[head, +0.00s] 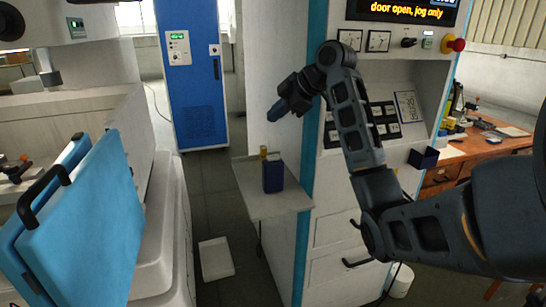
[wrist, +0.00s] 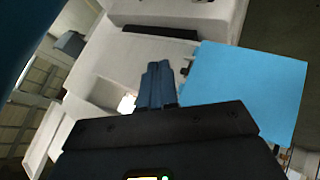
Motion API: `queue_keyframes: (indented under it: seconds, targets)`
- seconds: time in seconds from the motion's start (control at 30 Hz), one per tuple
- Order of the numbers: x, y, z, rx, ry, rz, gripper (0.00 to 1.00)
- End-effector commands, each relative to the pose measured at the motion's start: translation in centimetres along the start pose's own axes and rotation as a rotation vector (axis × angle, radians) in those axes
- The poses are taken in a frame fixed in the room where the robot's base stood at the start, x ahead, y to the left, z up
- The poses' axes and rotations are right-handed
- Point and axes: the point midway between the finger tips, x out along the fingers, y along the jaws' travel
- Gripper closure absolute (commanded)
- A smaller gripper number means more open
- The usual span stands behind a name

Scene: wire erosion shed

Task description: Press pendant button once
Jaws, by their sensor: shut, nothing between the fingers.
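My gripper (head: 277,112) is raised in front of the left side of the tall control cabinet (head: 335,215) in the head view. Its fingers are together with nothing between them; they also show closed in the wrist view (wrist: 158,84). I cannot make out a pendant or its button for certain in either view. The cabinet front has a screen (head: 408,11) reading "door open, jog only". Below it are two dials, a dark knob, a small green-lit part and a red mushroom button (head: 453,44). My arm partly covers the dark keys (head: 384,120) on the sloped panel.
A small shelf (head: 285,203) holds a dark blue box (head: 273,176) and a yellowish piece. Blue door panels (head: 95,235) with dark handles stand open at left on the white machine. A blue cabinet (head: 190,75) is behind. A wooden bench (head: 475,145) is at right.

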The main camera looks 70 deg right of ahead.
Motion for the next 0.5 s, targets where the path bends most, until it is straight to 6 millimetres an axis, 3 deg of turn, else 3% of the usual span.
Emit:
queue_keyframes:
  seconds: [0.5]
  targets:
    - [1.2, -0.9, 0.8, 0.002, 0.0, 0.0, 1.0]
